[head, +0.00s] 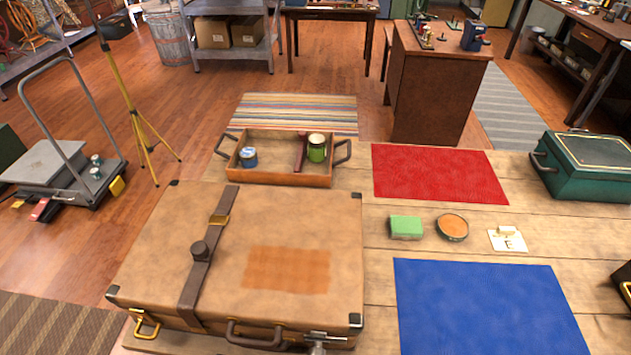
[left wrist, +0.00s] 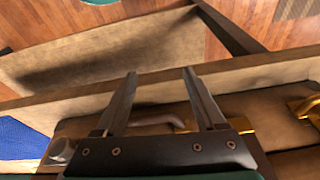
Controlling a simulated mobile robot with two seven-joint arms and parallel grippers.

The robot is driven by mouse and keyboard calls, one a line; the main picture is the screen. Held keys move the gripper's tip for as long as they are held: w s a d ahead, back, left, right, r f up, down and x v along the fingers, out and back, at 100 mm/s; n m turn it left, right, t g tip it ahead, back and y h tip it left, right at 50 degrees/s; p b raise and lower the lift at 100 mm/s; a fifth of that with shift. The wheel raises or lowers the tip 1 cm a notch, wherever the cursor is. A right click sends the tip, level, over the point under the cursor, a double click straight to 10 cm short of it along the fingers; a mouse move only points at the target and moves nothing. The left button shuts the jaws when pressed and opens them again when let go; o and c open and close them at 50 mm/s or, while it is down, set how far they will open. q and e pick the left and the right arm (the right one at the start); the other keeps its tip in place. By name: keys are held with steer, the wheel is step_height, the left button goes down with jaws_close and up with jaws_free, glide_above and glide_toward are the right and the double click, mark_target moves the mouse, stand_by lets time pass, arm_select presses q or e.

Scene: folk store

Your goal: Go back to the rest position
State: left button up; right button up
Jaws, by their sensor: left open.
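My left gripper (left wrist: 159,73) is open in the left wrist view, with its two fingers apart and nothing between them. It is close to the front side of a tan suitcase, whose brown handle (left wrist: 160,121) and a gold latch (left wrist: 305,106) show near the fingers. In the head view the closed suitcase (head: 160,245) lies flat on the wooden table, with a dark strap (head: 205,260) and an orange-brown checked patch (head: 287,270) on its lid. My right gripper is not in view.
A wooden tray (head: 283,178) with cans stands behind the suitcase. A red mat (head: 437,173), a blue mat (head: 485,310), a green sponge (head: 406,227), a round tin (head: 452,227) and a green box (head: 585,170) are to its right. A cart (head: 60,165) and yellow tripod (head: 135,100) stand left.

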arm_select(q)
steer(key=s+a+f+b, duration=0.1)
steer(key=s+f+b, duration=0.2)
steer(key=s+f, duration=0.3)
steer(key=s+a+f+g+b, duration=0.1)
steer(key=s+f+b, duration=0.2)
steer(key=f, duration=1.2)
steer(key=s+a+f+b, duration=0.1)
steer(key=s+f+b, duration=0.3)
steer(key=s+f, duration=0.5)
step_height(320, 180, down, 2)
steer(key=shift+f+g, duration=0.1)
steer(key=shift+g, duration=0.3)
